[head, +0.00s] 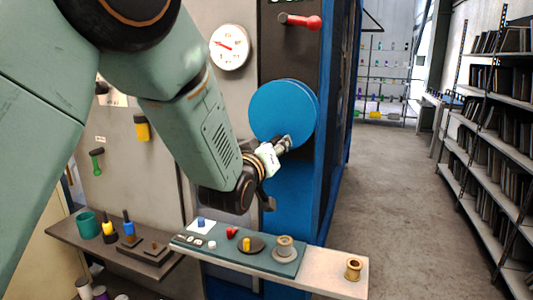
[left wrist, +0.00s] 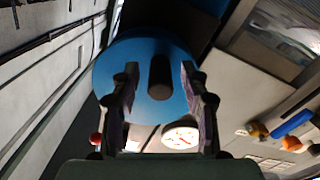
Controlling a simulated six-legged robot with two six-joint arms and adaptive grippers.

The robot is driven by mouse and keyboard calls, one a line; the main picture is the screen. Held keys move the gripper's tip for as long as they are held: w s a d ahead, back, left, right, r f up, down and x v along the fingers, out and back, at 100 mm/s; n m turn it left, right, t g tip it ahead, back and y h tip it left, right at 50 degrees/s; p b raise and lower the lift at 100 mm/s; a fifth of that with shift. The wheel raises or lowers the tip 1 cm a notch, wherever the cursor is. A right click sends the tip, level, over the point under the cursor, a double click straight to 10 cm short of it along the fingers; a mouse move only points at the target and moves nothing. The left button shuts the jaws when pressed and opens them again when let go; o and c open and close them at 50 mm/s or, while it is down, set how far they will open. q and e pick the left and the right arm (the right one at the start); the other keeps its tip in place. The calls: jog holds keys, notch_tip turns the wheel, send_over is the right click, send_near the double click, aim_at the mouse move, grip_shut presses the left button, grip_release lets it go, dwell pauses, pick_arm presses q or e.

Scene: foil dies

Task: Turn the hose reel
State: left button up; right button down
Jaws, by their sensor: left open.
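The hose reel (head: 283,112) is a round blue disc on the front of a dark and blue cabinet. It fills the upper middle of the left wrist view (left wrist: 112,68), where a dark, stubby handle (left wrist: 160,78) stands out from its face. My left gripper (head: 284,145) is at the lower part of the disc and hides some of it. In the left wrist view its two fingers are spread, one on each side of the handle, with gaps between. I cannot tell how deep the handle sits between them. My right gripper is not in view.
A red lever (head: 301,21) and a round white gauge (head: 229,47) are above the reel. A shelf with a green mat (head: 217,254) and small parts is below. Shelving (head: 495,130) lines the right, with clear floor (head: 395,215) between.

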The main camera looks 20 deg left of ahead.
pick_arm(q)
jog(key=s, duration=1.1)
jog(key=shift+a, duration=0.15)
jog(key=shift+s, duration=0.2)
